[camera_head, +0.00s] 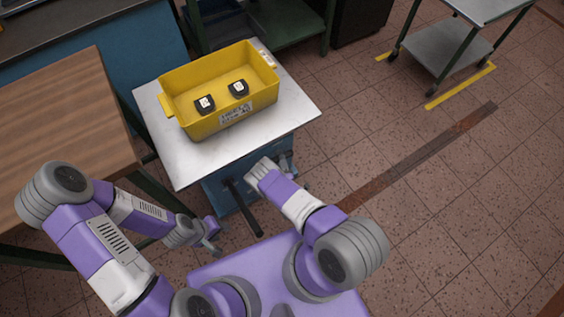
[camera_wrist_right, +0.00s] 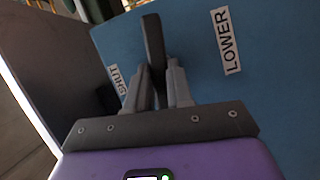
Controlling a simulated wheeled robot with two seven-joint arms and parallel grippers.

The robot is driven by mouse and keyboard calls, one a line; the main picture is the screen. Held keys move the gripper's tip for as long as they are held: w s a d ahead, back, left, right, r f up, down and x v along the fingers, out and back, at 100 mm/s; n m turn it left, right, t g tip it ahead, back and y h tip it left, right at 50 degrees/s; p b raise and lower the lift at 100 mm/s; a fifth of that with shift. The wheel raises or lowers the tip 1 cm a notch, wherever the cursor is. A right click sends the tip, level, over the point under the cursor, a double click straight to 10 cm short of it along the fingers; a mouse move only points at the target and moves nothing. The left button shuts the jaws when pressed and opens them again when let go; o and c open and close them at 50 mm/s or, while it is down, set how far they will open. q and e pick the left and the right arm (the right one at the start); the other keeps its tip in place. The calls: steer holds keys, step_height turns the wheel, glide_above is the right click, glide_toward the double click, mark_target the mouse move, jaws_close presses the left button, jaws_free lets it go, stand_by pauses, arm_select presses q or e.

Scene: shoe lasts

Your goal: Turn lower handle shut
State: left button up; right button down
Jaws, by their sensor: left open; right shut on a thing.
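In the right wrist view, a dark upright handle (camera_wrist_right: 153,45) stands between the fingers of my right gripper (camera_wrist_right: 160,80), which is shut on it. The handle is in front of a blue panel (camera_wrist_right: 195,65). A white LOWER label (camera_wrist_right: 226,41) is to its right and a SHUT label (camera_wrist_right: 117,79) to its left, partly hidden. In the head view my right gripper (camera_head: 263,169) is at the front of the blue cabinet (camera_head: 217,196), and its grip is hidden there. My left gripper (camera_head: 213,235) is open and empty, low and left of the cabinet front.
A long dark bar (camera_head: 244,209) sticks out from the cabinet front between my grippers. A yellow bin (camera_head: 205,128) holding two black items stands on the metal top (camera_head: 291,114). A wooden table (camera_head: 60,125) is at left.

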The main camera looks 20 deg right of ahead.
steer(key=shift+r+m, duration=0.1)
steer(key=shift+m, duration=0.2)
steer(key=shift+d+r+m+g+y+p, duration=0.2)
steer(key=shift+m+g+y+p, duration=0.55)
steer(key=shift+m, duration=1.1)
steer(key=shift+d+r+m+g+y+p, duration=0.1)
steer(key=shift+d+m+g+y+p, duration=0.2)
steer(key=shift+m+y+p, duration=1.15)
steer(key=shift+d+r+m+g+y+p, duration=0.15)
steer(key=shift+m+g+y+p, duration=0.45)
steer(key=shift+m, duration=1.6)
steer(key=c, duration=1)
jaws_free()
steer(key=shift+w, duration=0.1)
